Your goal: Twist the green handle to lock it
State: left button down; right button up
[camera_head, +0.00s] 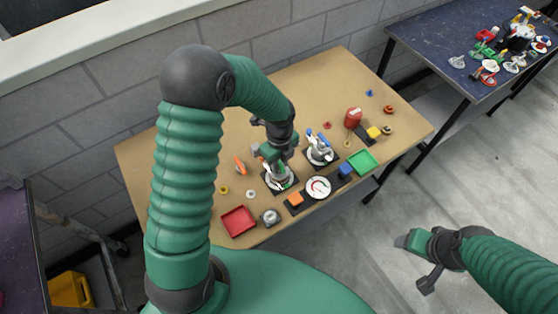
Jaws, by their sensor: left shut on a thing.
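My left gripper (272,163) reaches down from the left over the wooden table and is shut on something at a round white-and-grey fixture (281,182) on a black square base. The gripper covers most of the green handle there, so its turn angle cannot be made out. A similar fixture with a blue handle (319,150) stands just to the right on its own black base. My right gripper (408,257) hangs over the floor at the right, away from the table; its finger gap is unclear.
Near the fixture are an orange block (295,199), a white dial (318,187), a red tray (238,221), a green tray (362,161), a blue block (345,170) and a red cylinder (353,117). A dark table (440,50) with clutter stands at upper right. The table's far side is mostly clear.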

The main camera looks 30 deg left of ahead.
aim_at(280, 162)
pick_arm(q)
jog(key=c, duration=1.5)
grip_release()
jog(key=shift+w, duration=0.15)
jog(key=shift+o, duration=0.5)
jog(key=shift+d, duration=0.15)
notch_tip(280, 162, up, 8)
jog(key=p, duration=0.7)
jog(key=shift+f+p, duration=0.15)
jog(key=shift+p, duration=0.25)
jog(key=shift+f, duration=0.1)
